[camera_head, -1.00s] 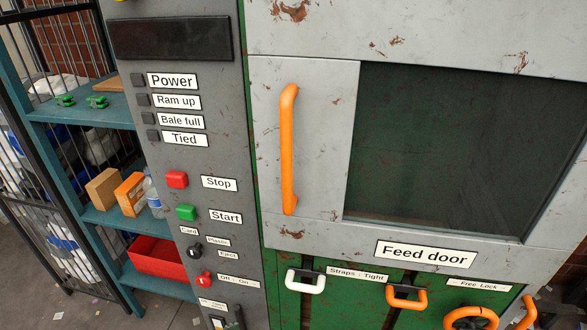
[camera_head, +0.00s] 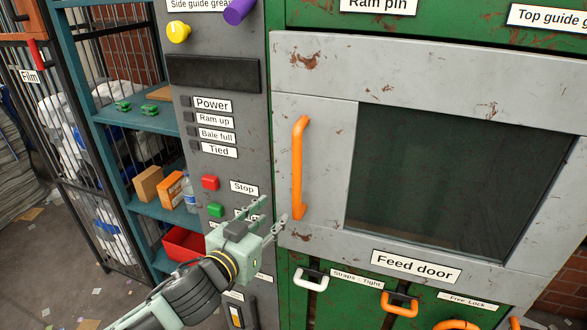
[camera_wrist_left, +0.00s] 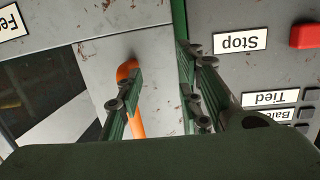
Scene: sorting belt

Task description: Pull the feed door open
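The feed door (camera_head: 322,90) is a worn grey panel with a dark window, and it looks shut in the green machine. Its orange upright bar handle (camera_head: 297,170) is near the door's left edge. My left gripper (camera_head: 274,209) is open and empty, just left of the handle's lower end, in front of the control panel. In the left wrist view the handle (camera_wrist_left: 138,126) shows partly behind one open finger. I cannot tell whether that finger touches it. My right gripper is not in view.
The grey control panel (camera_head: 225,75) with red and green buttons is left of the door. Below the door are a white handle (camera_head: 312,278) and an orange handle (camera_head: 400,304). Teal shelves (camera_head: 150,122) with boxes and a red bin (camera_head: 182,243) stand further left.

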